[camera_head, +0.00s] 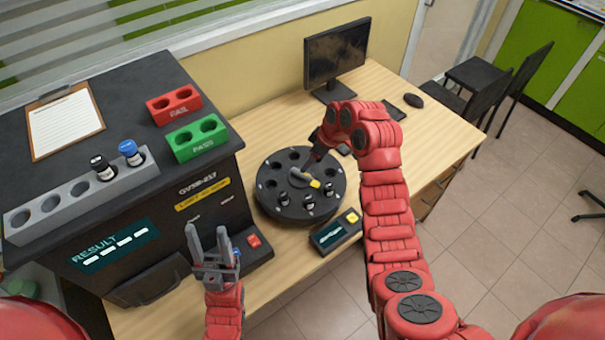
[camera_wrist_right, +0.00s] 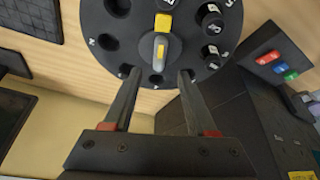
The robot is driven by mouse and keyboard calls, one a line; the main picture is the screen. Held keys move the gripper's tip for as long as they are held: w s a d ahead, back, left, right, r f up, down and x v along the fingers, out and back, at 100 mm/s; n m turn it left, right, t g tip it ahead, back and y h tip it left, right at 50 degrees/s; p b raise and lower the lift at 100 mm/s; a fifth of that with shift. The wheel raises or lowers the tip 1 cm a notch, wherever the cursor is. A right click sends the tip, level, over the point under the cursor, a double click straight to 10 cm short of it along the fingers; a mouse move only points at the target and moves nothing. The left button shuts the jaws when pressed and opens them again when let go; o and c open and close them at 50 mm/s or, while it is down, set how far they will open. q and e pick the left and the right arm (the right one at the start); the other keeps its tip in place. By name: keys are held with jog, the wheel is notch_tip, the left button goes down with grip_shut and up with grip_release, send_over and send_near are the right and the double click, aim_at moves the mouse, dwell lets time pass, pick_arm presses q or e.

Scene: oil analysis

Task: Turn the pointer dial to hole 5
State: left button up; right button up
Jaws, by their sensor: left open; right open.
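The round black dial (camera_head: 268,208) with a ring of holes sits on the wooden table in the head view. Its pointer (camera_head: 303,175) has a yellow tip aimed toward the front right. In the right wrist view the dial (camera_wrist_right: 100,28) fills the top, with the grey and yellow pointer (camera_wrist_right: 161,45) at its middle. Several black vials (camera_wrist_right: 211,30) stand in holes on one side. My right gripper (camera_wrist_right: 156,72) is open, its fingers at the dial's rim either side of the pointer's line, not closed on it. My left gripper (camera_head: 207,232) is open and empty before the analyser.
The black analyser (camera_head: 150,210) stands left, carrying a grey vial rack (camera_head: 75,205), a red FAIL block (camera_head: 173,105) and a green PASS block (camera_head: 197,138). A small display box (camera_head: 335,232) lies in front of the dial. A monitor (camera_head: 337,55) stands behind.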

aim_at(305, 176)
jog(key=p+x, duration=0.1)
jog(key=x, duration=0.6)
jog(key=shift+f+p, duration=0.2)
jog(key=shift+p, duration=0.15)
grip_shut()
